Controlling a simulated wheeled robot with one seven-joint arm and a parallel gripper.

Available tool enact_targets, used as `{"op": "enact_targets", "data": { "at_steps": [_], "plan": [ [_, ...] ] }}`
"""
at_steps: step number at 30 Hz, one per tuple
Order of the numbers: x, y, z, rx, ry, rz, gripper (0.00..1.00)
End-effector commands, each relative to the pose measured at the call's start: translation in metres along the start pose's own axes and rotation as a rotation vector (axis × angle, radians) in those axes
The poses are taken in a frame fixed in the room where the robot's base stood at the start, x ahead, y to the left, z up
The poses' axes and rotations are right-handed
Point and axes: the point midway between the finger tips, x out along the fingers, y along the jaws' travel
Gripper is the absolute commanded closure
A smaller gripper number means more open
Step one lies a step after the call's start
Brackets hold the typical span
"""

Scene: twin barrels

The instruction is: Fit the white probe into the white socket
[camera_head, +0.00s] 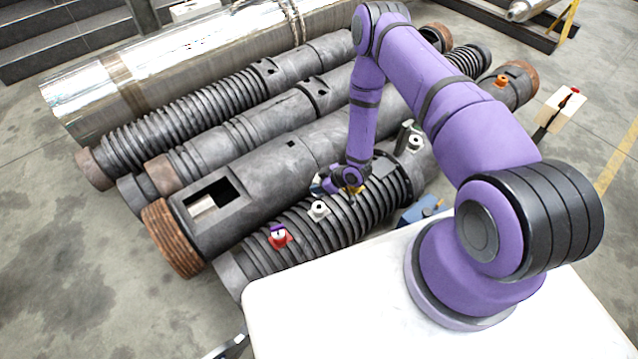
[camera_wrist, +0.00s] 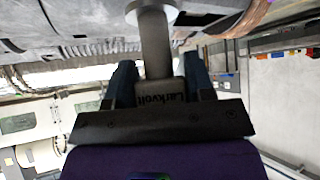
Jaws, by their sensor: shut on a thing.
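My gripper (camera_head: 328,186) is low over the ribbed front barrel in the head view. The probe's round flanged end points away from the gripper. In the head view the probe is too small to make out clearly. A white block with a dark round hole, which looks like the white socket (camera_head: 318,209), sits on the ribbed barrel just below the gripper. Probe and socket appear apart.
A red fixture with a purple and white top (camera_head: 279,237) sits further left on the ribbed barrel (camera_head: 375,209). A pale holed fitting (camera_head: 415,142) stands beyond the gripper at right. A blue box (camera_head: 420,213) is near the white base top. Other long barrels lie behind.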

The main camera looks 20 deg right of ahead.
Motion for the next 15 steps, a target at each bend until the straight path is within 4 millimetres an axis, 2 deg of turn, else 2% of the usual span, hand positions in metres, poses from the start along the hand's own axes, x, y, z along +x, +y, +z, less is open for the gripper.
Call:
{"op": "enact_targets", "data": {
  "at_steps": [2, 15],
  "plan": [
    [-0.002, 0.0, 0.002, 0.002, 0.001, 0.0, 0.77],
    [0.023, 0.0, 0.026, 0.001, 0.001, 0.0, 0.77]
  ]
}}
